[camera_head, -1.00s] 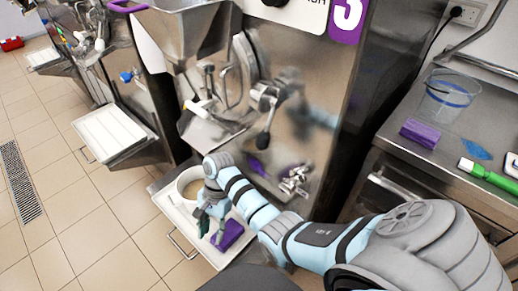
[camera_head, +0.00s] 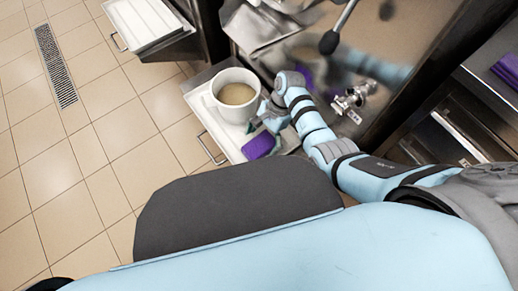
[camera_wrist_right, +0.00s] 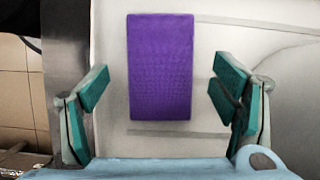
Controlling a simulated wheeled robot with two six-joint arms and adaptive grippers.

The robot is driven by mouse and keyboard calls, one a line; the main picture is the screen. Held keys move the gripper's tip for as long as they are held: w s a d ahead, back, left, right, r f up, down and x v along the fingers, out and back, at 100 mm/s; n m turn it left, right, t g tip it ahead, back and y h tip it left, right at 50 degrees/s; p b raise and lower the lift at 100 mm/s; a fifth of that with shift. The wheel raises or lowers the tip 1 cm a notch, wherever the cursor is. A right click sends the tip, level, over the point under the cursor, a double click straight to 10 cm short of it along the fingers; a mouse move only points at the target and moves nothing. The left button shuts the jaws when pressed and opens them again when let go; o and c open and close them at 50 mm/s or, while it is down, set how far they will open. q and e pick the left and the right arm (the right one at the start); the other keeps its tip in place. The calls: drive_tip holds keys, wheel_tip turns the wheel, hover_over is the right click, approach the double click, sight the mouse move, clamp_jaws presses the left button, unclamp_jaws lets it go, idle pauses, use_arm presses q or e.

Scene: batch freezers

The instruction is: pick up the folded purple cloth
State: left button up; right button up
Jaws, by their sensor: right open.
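The folded purple cloth (camera_head: 259,146) lies on the white tray (camera_head: 228,153) below the machine, in front of a white tub (camera_head: 233,112). My right gripper (camera_head: 262,121) is just above and behind the cloth in the head view, pointing down. In the right wrist view the cloth (camera_wrist_right: 160,65) is a flat purple rectangle between the two teal fingers of my open right gripper (camera_wrist_right: 160,88). There is a clear gap on each side, and neither finger touches it. My left gripper is not in view.
The tub holds a beige liquid. A metal valve (camera_head: 352,99) and a black-knobbed lever (camera_head: 329,43) stick out from the machine beside my right arm. Another purple cloth (camera_head: 508,69) lies on the counter at right. Tiled floor (camera_head: 100,150) is open at left.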

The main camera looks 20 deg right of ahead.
sight(261, 144)
drive_tip(key=shift+s+a+f, duration=0.1)
drive_tip(key=shift+a+f, duration=0.1)
drive_tip(key=shift+f, duration=0.45)
drive_tip(key=shift+r, duration=0.15)
drive_tip(key=shift+c, duration=1)
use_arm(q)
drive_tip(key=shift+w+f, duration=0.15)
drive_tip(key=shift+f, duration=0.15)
use_arm(e)
drive_tip(key=c, duration=1)
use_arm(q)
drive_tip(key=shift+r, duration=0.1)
use_arm(e)
drive_tip(key=shift+r, duration=0.1)
